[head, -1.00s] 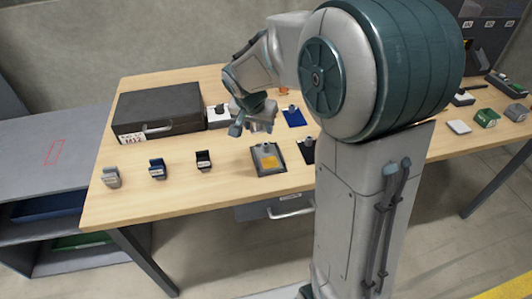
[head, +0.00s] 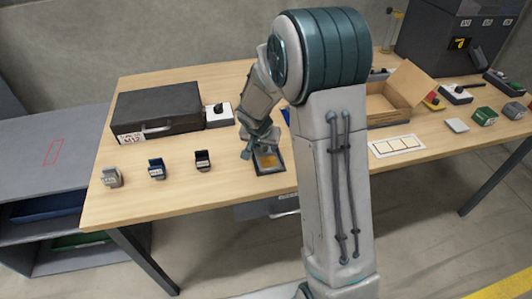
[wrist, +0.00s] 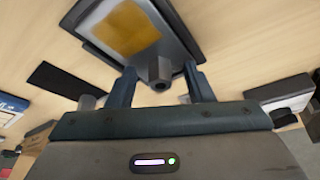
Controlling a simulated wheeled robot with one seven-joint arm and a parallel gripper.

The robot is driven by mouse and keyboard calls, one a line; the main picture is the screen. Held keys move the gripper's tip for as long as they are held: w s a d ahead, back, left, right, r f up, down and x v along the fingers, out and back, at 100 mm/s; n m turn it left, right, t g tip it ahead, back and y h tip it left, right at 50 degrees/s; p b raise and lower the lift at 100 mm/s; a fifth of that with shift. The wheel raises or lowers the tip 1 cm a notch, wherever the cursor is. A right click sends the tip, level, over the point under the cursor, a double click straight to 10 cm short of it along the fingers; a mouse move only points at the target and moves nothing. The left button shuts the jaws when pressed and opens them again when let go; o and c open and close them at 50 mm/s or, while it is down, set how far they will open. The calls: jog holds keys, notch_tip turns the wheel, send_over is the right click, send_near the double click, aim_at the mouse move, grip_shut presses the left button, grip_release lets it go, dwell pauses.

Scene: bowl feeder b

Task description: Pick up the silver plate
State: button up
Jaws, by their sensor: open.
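The silver plate (head: 275,168) lies on a dark base on the table, with a yellow-orange patch on its face. It fills the top of the wrist view (wrist: 178,45), where a grey knob (wrist: 158,72) stands up from its near side. My gripper (head: 260,149) is just above the plate, pointing down, and hides part of it in the head view. In the wrist view my gripper (wrist: 160,70) is open, with one finger on each side of the knob and a visible gap at both sides. I cannot tell how deep the fingers reach.
A black case (head: 158,112) stands at the back left. A small black block (head: 203,160), a blue one (head: 157,168) and a grey one (head: 111,177) stand left of the plate. An open cardboard box (head: 390,103) and a white card (head: 397,146) lie right of my arm.

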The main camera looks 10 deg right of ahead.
grip_shut()
dwell(0.3)
